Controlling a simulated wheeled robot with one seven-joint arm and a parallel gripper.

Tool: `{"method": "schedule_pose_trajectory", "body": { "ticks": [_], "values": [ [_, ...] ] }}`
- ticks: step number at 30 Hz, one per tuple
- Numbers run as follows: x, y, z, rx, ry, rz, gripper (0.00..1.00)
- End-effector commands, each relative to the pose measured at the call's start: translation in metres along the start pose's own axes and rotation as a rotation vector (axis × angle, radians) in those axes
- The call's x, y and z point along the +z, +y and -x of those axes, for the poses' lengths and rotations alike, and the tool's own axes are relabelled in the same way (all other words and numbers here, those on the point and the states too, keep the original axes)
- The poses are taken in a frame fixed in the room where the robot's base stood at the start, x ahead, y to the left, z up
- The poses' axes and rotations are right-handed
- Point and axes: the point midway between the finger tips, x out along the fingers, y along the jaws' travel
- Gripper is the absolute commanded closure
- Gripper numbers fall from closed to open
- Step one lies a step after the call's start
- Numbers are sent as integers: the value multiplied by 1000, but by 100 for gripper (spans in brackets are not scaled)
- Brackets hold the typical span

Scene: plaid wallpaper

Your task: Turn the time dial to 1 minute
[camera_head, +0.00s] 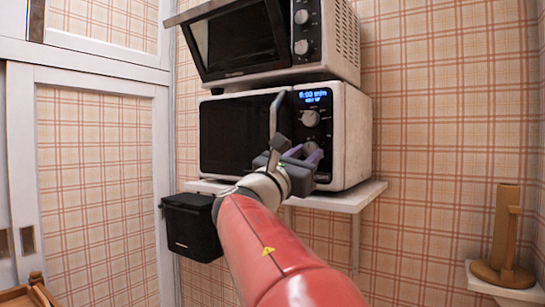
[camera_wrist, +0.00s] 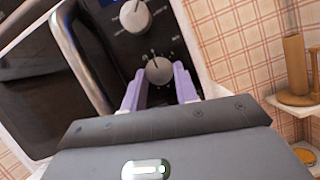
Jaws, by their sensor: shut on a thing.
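The white microwave (camera_head: 340,140) has a black front panel with two round dials. The upper dial (camera_head: 311,118) is clear of my gripper and also shows in the wrist view (camera_wrist: 135,16). My gripper (camera_head: 306,152) is at the lower dial; in the wrist view its two purple fingers (camera_wrist: 158,73) stand on either side of the grey lower dial (camera_wrist: 158,69) and are shut on it. A light mark shows on the lower dial's face, but its exact setting is hard to read. A blue lit display (camera_head: 315,96) sits above the dials; its small text is blurred.
The microwave's door handle (camera_head: 274,112) stands out just left of my gripper. A toaster oven (camera_head: 240,40) sits on top. A white shelf (camera_head: 345,197) carries the microwave. A wooden holder (camera_head: 505,240) stands on a low ledge at right.

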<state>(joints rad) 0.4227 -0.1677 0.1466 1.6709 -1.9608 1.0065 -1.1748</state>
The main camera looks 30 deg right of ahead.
Motion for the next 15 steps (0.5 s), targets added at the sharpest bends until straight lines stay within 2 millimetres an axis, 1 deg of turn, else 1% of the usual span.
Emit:
{"method": "schedule_pose_trajectory", "body": {
  "ticks": [8, 15],
  "values": [
    [-2, 2, 1, -42, 1, -103, 93],
    [-1, 5, 1, -117, 1, -286, 93]
  ]
}}
